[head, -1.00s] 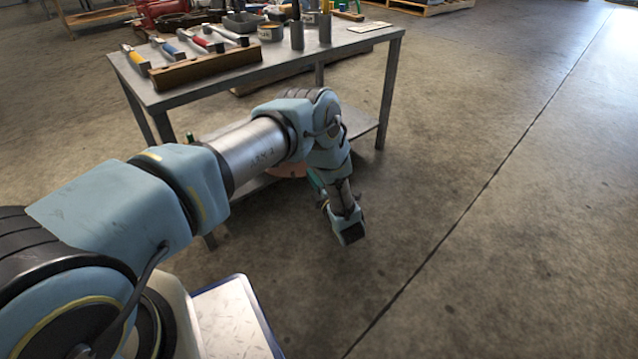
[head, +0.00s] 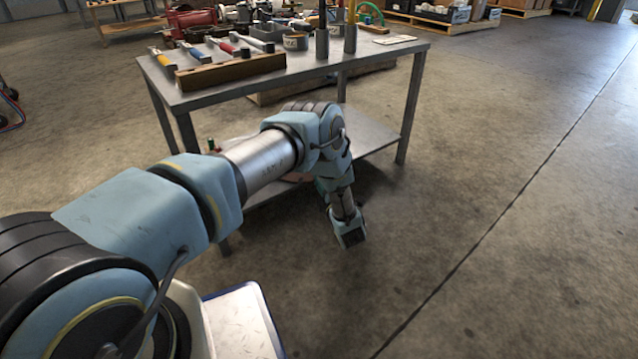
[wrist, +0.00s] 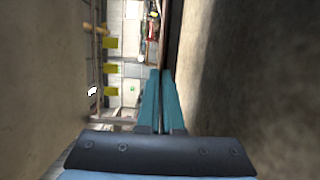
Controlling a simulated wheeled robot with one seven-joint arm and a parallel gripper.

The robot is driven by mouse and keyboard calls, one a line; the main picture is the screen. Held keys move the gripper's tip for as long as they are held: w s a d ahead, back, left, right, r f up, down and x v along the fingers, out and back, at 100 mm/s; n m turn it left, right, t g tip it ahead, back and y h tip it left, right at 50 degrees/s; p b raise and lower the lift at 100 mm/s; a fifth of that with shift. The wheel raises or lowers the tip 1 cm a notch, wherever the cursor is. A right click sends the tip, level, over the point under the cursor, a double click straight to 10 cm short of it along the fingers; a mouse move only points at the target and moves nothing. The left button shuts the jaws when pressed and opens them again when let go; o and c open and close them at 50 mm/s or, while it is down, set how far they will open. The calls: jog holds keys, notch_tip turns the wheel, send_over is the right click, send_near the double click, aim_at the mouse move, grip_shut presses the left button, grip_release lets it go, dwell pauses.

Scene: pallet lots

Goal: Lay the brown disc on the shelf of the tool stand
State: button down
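The tool stand (head: 228,83) is a grey metal table with a lower shelf (head: 372,137). The brown disc (head: 298,177) shows only as a reddish-brown sliver at shelf height, mostly hidden behind my arm. My gripper (head: 321,187) is low at the stand's near side, its teal fingers pointing in under the tabletop. In the wrist view my gripper (wrist: 161,72) has its fingers nearly together, with a thin brown edge (wrist: 163,45) running on past the tips, which looks like the disc seen edge-on. I cannot tell whether the disc touches the shelf.
Hammers, a wooden block (head: 230,72), cups and a red vise (head: 190,22) stand on or behind the tabletop. A green item (head: 211,145) is at the shelf's left. The stand's legs (head: 410,110) bound the shelf. Open concrete floor lies to the right.

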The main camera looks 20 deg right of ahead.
jog(key=c, duration=1)
grip_release()
jog(key=s+p, duration=0.4)
jog(key=s, duration=0.6)
jog(key=shift+s+a, duration=0.35)
jog(key=shift+s, duration=0.05)
